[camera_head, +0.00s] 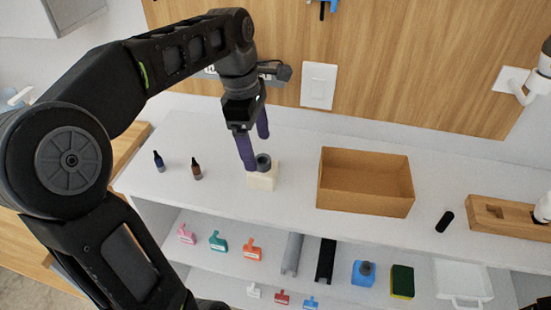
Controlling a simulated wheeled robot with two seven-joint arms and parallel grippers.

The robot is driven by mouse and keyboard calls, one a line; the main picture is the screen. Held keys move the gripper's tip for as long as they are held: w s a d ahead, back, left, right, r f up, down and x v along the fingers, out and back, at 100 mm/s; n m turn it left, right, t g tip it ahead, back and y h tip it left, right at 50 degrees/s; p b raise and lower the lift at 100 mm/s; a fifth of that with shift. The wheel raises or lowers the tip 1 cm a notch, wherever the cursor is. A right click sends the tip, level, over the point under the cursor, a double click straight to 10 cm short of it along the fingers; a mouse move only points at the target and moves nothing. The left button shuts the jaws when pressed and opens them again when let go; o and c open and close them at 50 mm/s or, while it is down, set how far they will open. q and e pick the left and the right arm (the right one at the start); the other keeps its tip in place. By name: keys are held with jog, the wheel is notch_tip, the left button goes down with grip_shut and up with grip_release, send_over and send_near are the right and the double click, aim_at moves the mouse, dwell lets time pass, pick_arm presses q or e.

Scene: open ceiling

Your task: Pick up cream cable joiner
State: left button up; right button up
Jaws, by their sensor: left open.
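A cream block with a dark grey round piece on top, which looks like the cream cable joiner (262,181), stands on the white upper shelf, left of the cardboard box. My left gripper (257,152) points down at it with two purple fingers, open. One fingertip is close beside the grey round piece and overlaps the joiner's left edge in the picture; the other is behind. I cannot tell whether either finger touches it. My right gripper is not in view.
An open cardboard box (365,205) stands right of the joiner. Two small dropper bottles (196,169) stand to the left. A black cylinder (445,222) and wooden holder (506,216) are at right. The lower shelf holds several items, including a blue block (363,274) and sponge (402,281).

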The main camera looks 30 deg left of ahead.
aim_at(263, 168)
pick_arm(q)
jog(key=shift+s, duration=0.2)
jog(key=shift+w+d+f, duration=0.1)
jog(key=shift+f, duration=0.55)
jog(key=shift+w+d+f, duration=0.1)
jog(key=shift+f, duration=0.5)
jog(key=shift+w+d+f, duration=0.1)
jog(key=shift+d+f, duration=0.05)
jog(key=shift+f, duration=0.7)
jog(key=shift+w+d+f, duration=0.1)
jog(key=shift+d+f, duration=0.05)
jog(key=shift+f, duration=0.7)
jog(key=shift+w+d+f, duration=0.1)
jog(key=shift+d+f, duration=0.05)
jog(key=shift+f, duration=0.7)
jog(key=c, duration=1.5)
jog(key=shift+r, duration=0.1)
